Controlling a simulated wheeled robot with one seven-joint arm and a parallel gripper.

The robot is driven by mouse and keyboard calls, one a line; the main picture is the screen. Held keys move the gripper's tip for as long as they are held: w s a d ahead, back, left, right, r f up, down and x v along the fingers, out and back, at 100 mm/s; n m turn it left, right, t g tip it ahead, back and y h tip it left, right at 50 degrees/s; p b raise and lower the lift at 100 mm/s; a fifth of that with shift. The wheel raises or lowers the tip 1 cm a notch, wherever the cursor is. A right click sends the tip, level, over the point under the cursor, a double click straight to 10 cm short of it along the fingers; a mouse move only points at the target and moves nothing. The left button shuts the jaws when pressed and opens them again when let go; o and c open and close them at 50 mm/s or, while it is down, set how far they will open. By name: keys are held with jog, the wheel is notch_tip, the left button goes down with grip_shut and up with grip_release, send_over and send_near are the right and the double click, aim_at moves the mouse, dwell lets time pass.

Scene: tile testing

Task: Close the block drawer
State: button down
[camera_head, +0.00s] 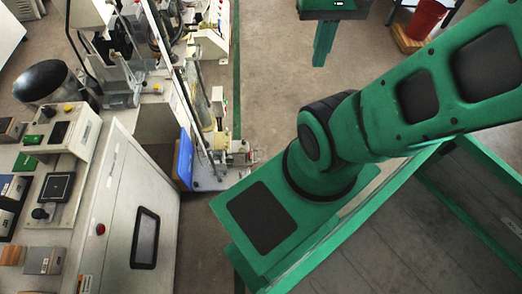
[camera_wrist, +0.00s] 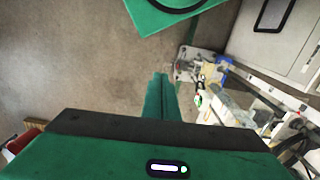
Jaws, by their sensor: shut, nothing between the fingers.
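I cannot identify a block drawer for sure in either view. A pale cabinet (camera_head: 115,225) with a dark recessed panel (camera_head: 146,238) and a small red button stands at the left of the head view. What looks like the same cabinet is at the upper right of the wrist view (camera_wrist: 250,40). I see no drawer standing out from it. My green gripper (camera_head: 319,64) is at the top of the head view, well to the right of the cabinet. Its fingers are together and empty, over bare floor. They also show in the wrist view (camera_wrist: 161,76).
A counter at the left holds small devices, a wooden block (camera_head: 12,256) and a dark round vessel (camera_head: 42,82). A cluttered testing machine (camera_head: 205,95) with a blue panel (camera_head: 185,158) stands beyond the cabinet. A red bin (camera_head: 427,18) is at top right. Floor (camera_head: 275,75) between is clear.

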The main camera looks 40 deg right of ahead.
jog(key=w+d+f+m+h, duration=0.1)
jog(key=w+d+f+m, duration=0.1)
jog(key=w+d+f, duration=0.4)
jog(key=w+d+f+m, duration=0.2)
jog(key=w+d+f, duration=0.1)
jog(key=w, duration=0.6)
jog(key=w+d+f+m, duration=0.2)
jog(key=w+d+f, duration=0.15)
jog(key=f, duration=0.55)
jog(key=w+d+f+m, duration=0.2)
jog(key=w+f, duration=0.2)
jog(key=f, duration=0.4)
notch_tip(320, 180, down, 22)
jog(key=w+r+m+y, duration=0.1)
jog(key=w+m+y, duration=0.1)
jog(key=m, duration=0.2)
jog(key=s+a+f+m+t, duration=0.1)
jog(key=s+a+f+m, duration=0.1)
jog(key=f, duration=0.6)
jog(key=s+a+f+m+y, duration=0.1)
jog(key=s+a+f+m, duration=0.15)
jog(key=f, duration=0.45)
jog(key=s+a+f+m+t, duration=0.1)
jog(key=a+f+m, duration=0.15)
jog(key=f, duration=0.55)
jog(key=w+a+f, duration=0.3)
jog(key=a+f, duration=0.2)
jog(key=f, duration=0.5)
jog(key=shift+a+n, duration=0.2)
jog(key=shift+n, duration=0.2)
